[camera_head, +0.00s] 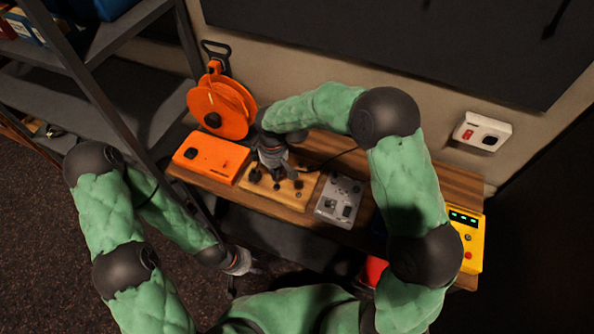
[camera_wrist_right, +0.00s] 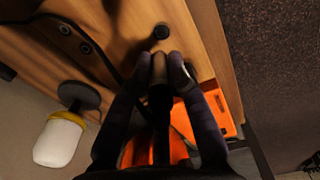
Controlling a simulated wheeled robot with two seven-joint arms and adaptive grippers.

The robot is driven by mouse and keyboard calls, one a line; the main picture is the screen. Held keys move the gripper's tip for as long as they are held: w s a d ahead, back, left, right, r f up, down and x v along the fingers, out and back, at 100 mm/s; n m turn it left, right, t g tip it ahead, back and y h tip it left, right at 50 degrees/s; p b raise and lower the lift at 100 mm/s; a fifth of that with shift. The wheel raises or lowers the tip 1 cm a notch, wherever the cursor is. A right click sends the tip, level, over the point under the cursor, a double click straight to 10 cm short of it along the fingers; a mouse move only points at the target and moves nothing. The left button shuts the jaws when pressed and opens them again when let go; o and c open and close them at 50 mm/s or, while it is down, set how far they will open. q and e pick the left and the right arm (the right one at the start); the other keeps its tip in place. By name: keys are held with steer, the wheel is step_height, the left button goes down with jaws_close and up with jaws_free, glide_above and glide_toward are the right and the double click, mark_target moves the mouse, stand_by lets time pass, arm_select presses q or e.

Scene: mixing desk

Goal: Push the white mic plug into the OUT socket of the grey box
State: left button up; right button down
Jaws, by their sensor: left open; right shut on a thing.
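The grey box (camera_head: 328,207) sits on the desk, right of a tan box, with dark sockets and small knobs on top; its OUT label is not readable. My right gripper (camera_head: 277,178) is over the tan box (camera_head: 305,188), left of the grey box. My left gripper (camera_head: 243,264) is open and empty, low in front of the desk.
An orange box (camera_head: 205,158) and an orange reel (camera_head: 218,108) stand left. A yellow device (camera_head: 468,240) is at the right end. A dark cable (camera_head: 335,158) runs behind the boxes. A white object with a yellow band (camera_wrist_right: 60,140) shows in the wrist view.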

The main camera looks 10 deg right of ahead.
steer(key=shift+a+r, duration=0.15)
steer(key=shift+r, duration=0.15)
steer(key=shift+r+p, duration=0.75)
steer(key=shift+r, duration=0.2)
steer(key=s+d+r+p, duration=0.2)
steer(key=s+d, duration=0.1)
steer(key=d, duration=1)
steer(key=s+d+r+p, duration=0.2)
steer(key=s+d, duration=0.1)
steer(key=d, duration=1)
step_height(320, 180, down, 8)
steer(key=b, duration=0.5)
steer(key=shift+d+r+b, duration=0.1)
steer(key=shift+r+b, duration=0.1)
steer(key=shift+b, duration=0.15)
steer(key=shift+f+b, duration=0.45)
steer(key=shift+f, duration=0.3)
steer(key=shift+f+n, duration=0.5)
steer(key=shift+f, duration=0.35)
